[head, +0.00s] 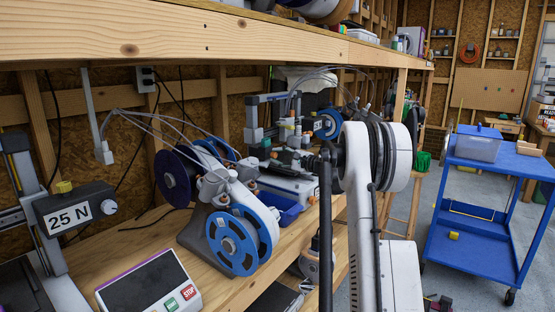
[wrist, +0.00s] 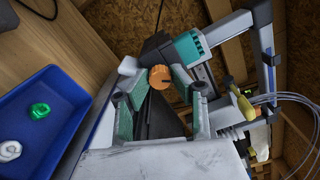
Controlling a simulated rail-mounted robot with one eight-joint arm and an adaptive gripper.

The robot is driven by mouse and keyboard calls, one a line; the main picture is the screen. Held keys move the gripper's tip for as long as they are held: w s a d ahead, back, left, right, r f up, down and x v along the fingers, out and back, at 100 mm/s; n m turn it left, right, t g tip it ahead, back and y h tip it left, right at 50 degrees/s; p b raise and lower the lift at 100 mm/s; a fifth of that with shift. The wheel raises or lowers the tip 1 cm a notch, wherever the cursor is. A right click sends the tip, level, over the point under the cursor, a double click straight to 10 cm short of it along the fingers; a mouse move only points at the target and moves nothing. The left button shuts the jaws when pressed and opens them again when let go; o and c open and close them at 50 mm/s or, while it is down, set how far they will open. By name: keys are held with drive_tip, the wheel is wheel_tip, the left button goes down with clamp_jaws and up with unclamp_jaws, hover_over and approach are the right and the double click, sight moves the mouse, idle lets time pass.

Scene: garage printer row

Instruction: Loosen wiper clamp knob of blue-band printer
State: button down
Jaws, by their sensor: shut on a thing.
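The orange clamp knob (wrist: 160,77) shows in the wrist view, round with a dark slot, between the tips of my gripper (wrist: 158,84). My gripper is shut on the knob, one finger on each side. The printer's grey upright (wrist: 262,30) carries a blue band (wrist: 268,52). A teal block (wrist: 188,48) sits just behind the knob. In the head view my gripper (head: 290,158) is small and dark at the printer (head: 252,120) on the bench; the knob cannot be made out there.
A blue tray (wrist: 62,70) holding a green ring (wrist: 39,110) and a white ring (wrist: 10,150) lies left in the wrist view. Blue spools (head: 240,240) and a 25 N gauge (head: 75,210) stand nearer. A wooden shelf (head: 200,40) overhangs the bench. A blue cart (head: 490,160) stands right.

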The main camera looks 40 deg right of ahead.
drive_tip(key=n+b, duration=0.1)
drive_tip(key=n, duration=0.5)
drive_tip(key=shift+n, duration=0.3)
idle(0.4)
drive_tip(key=c, duration=1.5)
unclamp_jaws()
drive_tip(key=shift+s, duration=0.1)
drive_tip(key=v, duration=1.2)
